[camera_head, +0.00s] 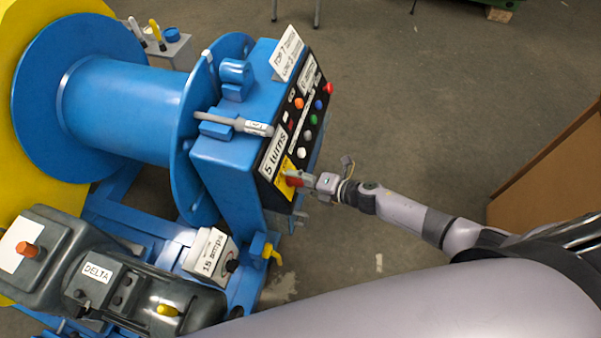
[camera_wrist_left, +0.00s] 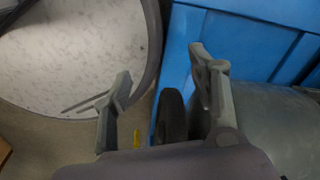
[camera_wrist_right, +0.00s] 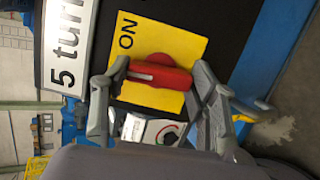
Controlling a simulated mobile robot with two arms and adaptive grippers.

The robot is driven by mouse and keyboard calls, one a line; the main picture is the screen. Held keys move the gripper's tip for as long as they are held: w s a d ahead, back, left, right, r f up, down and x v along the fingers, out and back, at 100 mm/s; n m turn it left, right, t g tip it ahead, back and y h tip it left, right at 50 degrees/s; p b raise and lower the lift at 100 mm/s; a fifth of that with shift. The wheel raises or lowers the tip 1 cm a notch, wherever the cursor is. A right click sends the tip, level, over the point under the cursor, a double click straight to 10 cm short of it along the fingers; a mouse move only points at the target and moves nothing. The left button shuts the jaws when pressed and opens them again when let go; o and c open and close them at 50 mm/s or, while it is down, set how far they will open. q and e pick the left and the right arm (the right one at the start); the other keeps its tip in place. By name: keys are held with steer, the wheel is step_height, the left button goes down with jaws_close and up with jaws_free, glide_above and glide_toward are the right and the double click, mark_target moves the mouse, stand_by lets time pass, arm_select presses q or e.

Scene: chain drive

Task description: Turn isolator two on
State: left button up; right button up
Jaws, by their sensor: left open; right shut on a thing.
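The isolator is a red rotary handle (camera_wrist_right: 160,72) on a yellow plate (camera_wrist_right: 190,45) marked ON, at the lower end of the black control panel. In the right wrist view the handle lies roughly level across the plate, with a pale mark on its left part. It also shows in the head view as a small red piece (camera_head: 293,181). My right gripper (camera_head: 300,180) is shut on the red handle, one finger at each end of it in the right wrist view. My left gripper (camera_wrist_left: 162,85) is open and holds nothing visible; it is outside the head view.
The blue machine carries a large spool (camera_head: 125,110), coloured buttons (camera_head: 308,118) and a "5 turns" label (camera_head: 272,153). A "15 amps" meter (camera_head: 210,255) and yellow tap (camera_head: 271,254) stand below. A brown panel (camera_head: 550,165) is at right. Floor between is mostly clear.

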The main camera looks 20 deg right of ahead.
steer(key=m+p, duration=0.5)
steer(key=shift+w+r+g+h, duration=0.1)
steer(key=shift+r+g+h, duration=0.2)
steer(key=shift+g+h, duration=0.1)
steer(key=m+p, duration=0.2)
steer(key=m, duration=0.1)
steer(key=shift+f+g, duration=0.1)
steer(key=shift+g, duration=0.3)
steer(key=shift+f+m+p, duration=0.1)
steer(key=shift+m+p, duration=0.35)
steer(key=shift+m, duration=0.15)
steer(key=o, duration=1.2)
steer(key=shift+c, duration=0.2)
steer(key=v, duration=1.2)
